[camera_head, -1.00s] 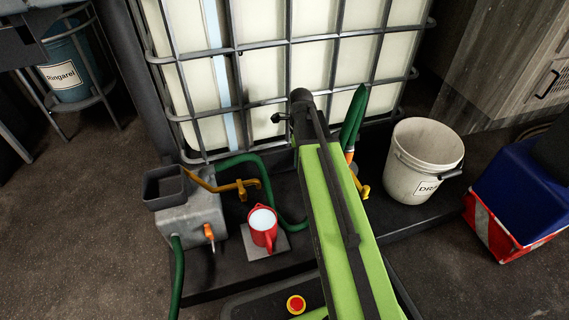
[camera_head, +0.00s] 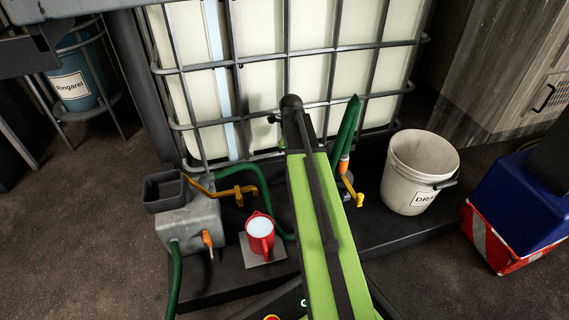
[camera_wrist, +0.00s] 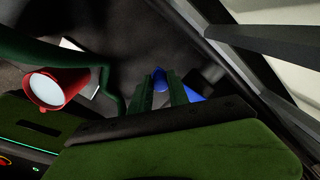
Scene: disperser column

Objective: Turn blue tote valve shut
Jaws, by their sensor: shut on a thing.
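The blue valve handle (camera_wrist: 160,77) shows in the wrist view between and beyond the green fingers of my gripper (camera_wrist: 164,94). The fingers are shut on it, and more blue shows just right of them. In the head view my green arm hides the handle and the gripper, so I cannot tell how far the valve is turned. The large caged tote (camera_head: 262,88) with cream walls stands behind my arm.
A red jug (camera_head: 260,240) of pale liquid stands on a small plate left of my arm, near a grey box (camera_head: 190,225) with an orange tap. A yellow-handled tap (camera_head: 352,192) and white bucket (camera_head: 402,185) are to the right.

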